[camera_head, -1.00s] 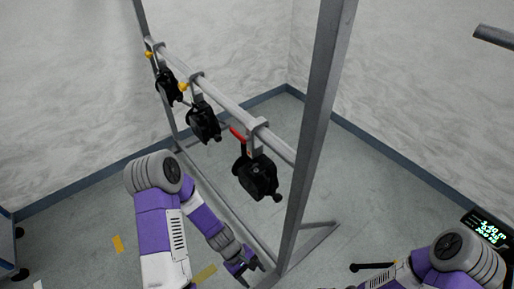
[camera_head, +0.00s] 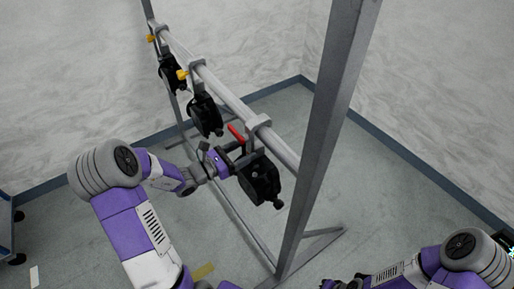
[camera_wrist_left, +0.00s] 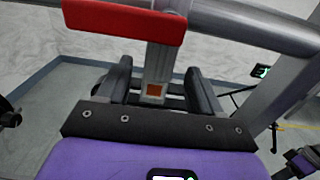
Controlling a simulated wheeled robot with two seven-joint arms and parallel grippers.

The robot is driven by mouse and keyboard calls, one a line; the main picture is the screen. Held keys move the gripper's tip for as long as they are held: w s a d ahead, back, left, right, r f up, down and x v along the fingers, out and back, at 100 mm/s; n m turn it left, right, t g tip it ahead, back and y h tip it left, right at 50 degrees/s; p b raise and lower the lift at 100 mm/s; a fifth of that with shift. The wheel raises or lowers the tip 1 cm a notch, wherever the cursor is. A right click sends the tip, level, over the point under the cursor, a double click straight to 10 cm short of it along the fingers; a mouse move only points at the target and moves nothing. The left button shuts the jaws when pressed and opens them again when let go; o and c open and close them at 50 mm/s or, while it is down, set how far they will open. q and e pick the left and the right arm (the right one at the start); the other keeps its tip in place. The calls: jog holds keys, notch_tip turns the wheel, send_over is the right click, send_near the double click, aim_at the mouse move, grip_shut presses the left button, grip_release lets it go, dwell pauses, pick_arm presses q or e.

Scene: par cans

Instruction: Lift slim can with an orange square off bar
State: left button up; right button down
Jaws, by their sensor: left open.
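The nearest black can (camera_head: 262,183) hangs under the grey bar (camera_head: 225,92) from a grey clamp with a red handle (camera_head: 236,134). My left gripper (camera_head: 230,157) is open beside this can's hanger. In the left wrist view its two dark fingers (camera_wrist_left: 156,78) stand on either side of the hanger, apart from each other. The can's body is mostly hidden there. My right gripper (camera_head: 345,283) shows only partly at the bottom edge; its jaws are unclear.
A grey upright post (camera_head: 325,130) stands close to the right of the nearest can. The floor beneath is mostly clear.

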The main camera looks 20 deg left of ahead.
aim_at(257, 145)
pick_arm(q)
jog(key=x, duration=0.2)
jog(key=f+b+x, duration=0.1)
jog(key=x, duration=0.1)
jog(key=shift+w+d, duration=0.1)
jog(key=shift+w, duration=0.25)
jog(key=shift+w+d+r, duration=0.1)
jog(key=shift+w+d, duration=0.2)
jog(key=shift+w, duration=0.2)
grip_shut()
jog(key=shift+r, duration=0.2)
